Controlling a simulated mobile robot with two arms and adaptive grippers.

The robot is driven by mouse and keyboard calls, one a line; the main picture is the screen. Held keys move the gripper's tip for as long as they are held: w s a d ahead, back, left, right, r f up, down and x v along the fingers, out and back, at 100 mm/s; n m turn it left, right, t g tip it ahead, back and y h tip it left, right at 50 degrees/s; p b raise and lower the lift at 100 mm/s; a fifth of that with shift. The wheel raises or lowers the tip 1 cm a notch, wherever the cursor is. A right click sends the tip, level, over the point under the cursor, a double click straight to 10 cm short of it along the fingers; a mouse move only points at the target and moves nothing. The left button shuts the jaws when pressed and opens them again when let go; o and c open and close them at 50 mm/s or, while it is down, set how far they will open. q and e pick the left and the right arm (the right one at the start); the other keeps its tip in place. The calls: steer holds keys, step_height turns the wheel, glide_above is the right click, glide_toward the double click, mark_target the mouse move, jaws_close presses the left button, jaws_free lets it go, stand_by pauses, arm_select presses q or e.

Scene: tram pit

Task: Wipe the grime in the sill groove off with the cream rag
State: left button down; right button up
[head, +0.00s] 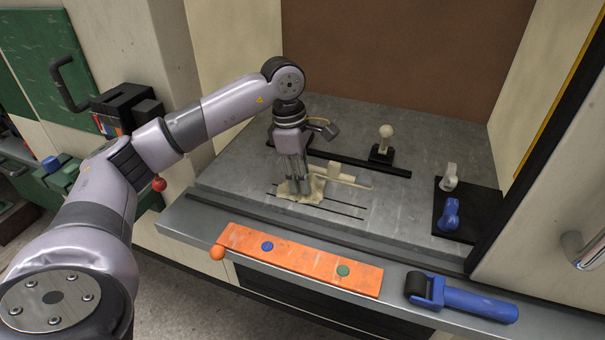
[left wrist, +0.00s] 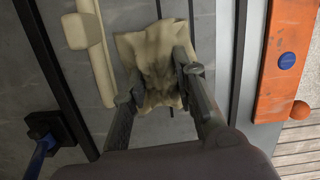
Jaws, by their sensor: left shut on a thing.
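The cream rag (head: 312,191) is crumpled under my left gripper (head: 297,180) on the grey slab. My left gripper points down and is shut on the rag. In the left wrist view the rag (left wrist: 153,50) is bunched between and beyond the two fingers (left wrist: 162,80). Thin dark lines run out from under the rag on the slab. A long dark groove (head: 400,247) runs along the slab's front edge, apart from the rag. I cannot make out grime in it, nor what lies beneath the rag. My right gripper is not in view.
A cream handle-like bar (head: 345,180) lies close behind the rag. A knobbed lever (head: 382,145) stands in a black slot farther back. A blue lever (head: 450,212) is at right. An orange strip (head: 300,262) and a blue-handled roller (head: 465,298) lie on the front ledge.

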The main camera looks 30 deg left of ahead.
mark_target(295, 207)
arm_select(q)
steer(key=shift+s+d+f, duration=0.15)
steer(key=shift+s+d, duration=0.05)
steer(key=shift+s, duration=0.8)
steer(key=shift+s+d+r+b, duration=0.1)
steer(key=shift+s+d+b, duration=0.1)
steer(key=shift+s, duration=0.65)
steer(key=shift+s+d+r+b, duration=0.1)
steer(key=shift+s+d+b, duration=0.1)
steer(key=shift+s, duration=0.6)
steer(key=shift+f, duration=0.1)
steer(key=shift+w+d, duration=0.2)
steer(key=shift+d, duration=0.4)
steer(key=shift+w+d, duration=0.2)
steer(key=shift+d, duration=0.5)
steer(key=shift+w, duration=0.1)
